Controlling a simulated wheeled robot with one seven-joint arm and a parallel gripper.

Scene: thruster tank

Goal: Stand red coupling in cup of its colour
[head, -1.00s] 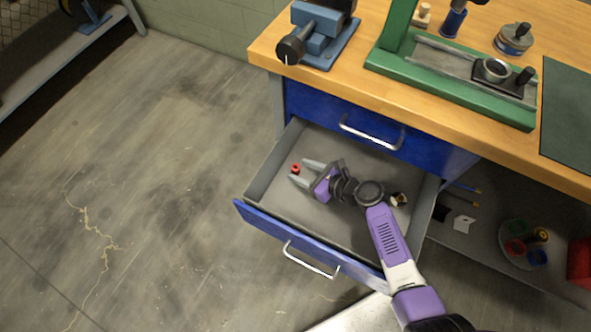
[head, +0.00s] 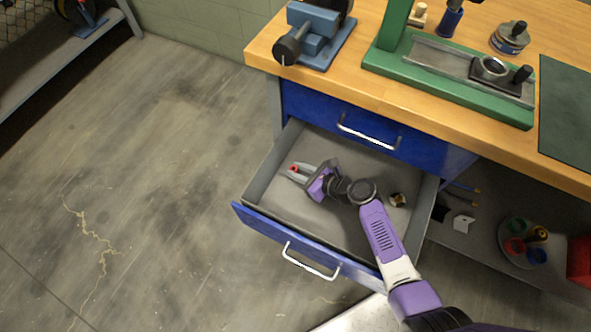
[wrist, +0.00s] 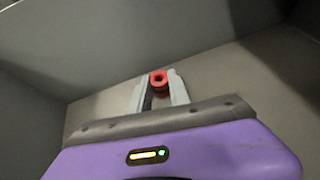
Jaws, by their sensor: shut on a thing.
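The red coupling (head: 293,168) is a small red ring-ended piece inside the open drawer, near its left side. In the wrist view the red coupling (wrist: 159,79) sits between the fingertips, its round hole facing the camera. My gripper (head: 296,173) is shut on it, low in the drawer; the gripper also shows in the wrist view (wrist: 160,92). The coupling's lower part is hidden by the fingers. The red cup (head: 514,246) stands on a round grey tray (head: 511,259) on the lower shelf at the right, with green, blue and yellowish cups beside it.
The blue-fronted drawer (head: 285,238) is pulled out, its walls around my gripper. A small tan and dark piece (head: 397,200) lies in it. The wooden bench top (head: 350,87) overhangs the shelf. A red box (head: 579,262) stands right of the tray.

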